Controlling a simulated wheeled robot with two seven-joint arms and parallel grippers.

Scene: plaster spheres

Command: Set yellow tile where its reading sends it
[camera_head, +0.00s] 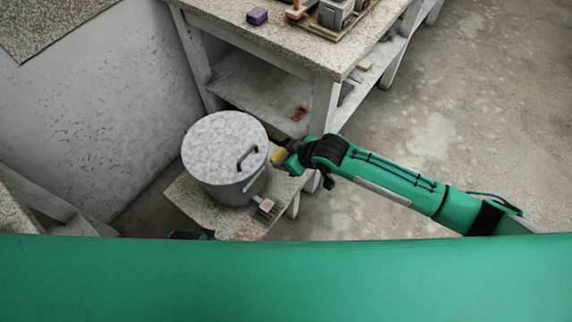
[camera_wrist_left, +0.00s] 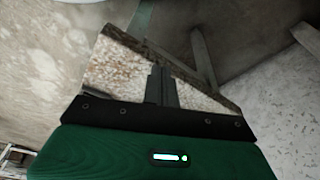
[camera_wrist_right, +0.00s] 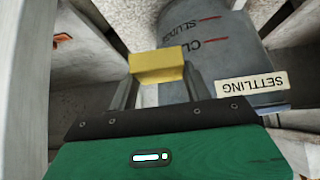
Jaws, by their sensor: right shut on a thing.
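The yellow tile (camera_head: 279,156) is held at the end of my right arm, beside the right side of a grey lidded drum. In the right wrist view the tile (camera_wrist_right: 158,66) sits between the two fingertips, and my right gripper (camera_wrist_right: 160,80) is shut on it. The drum (camera_wrist_right: 210,45) carries a pale label reading "SETTLING", upside down in that view. Red lines and the partly hidden words "CL" and "SLUDGE" also mark its side. In the left wrist view my left gripper (camera_wrist_left: 160,82) has its fingers together with nothing visible between them.
The drum's speckled lid (camera_head: 222,140) has a dark handle. The drum stands on a low bench (camera_head: 190,200), with a small brush-like object (camera_head: 267,209) at its front right. A taller table (camera_head: 300,50) behind bears a purple block (camera_head: 257,16). Open floor (camera_head: 460,110) lies right.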

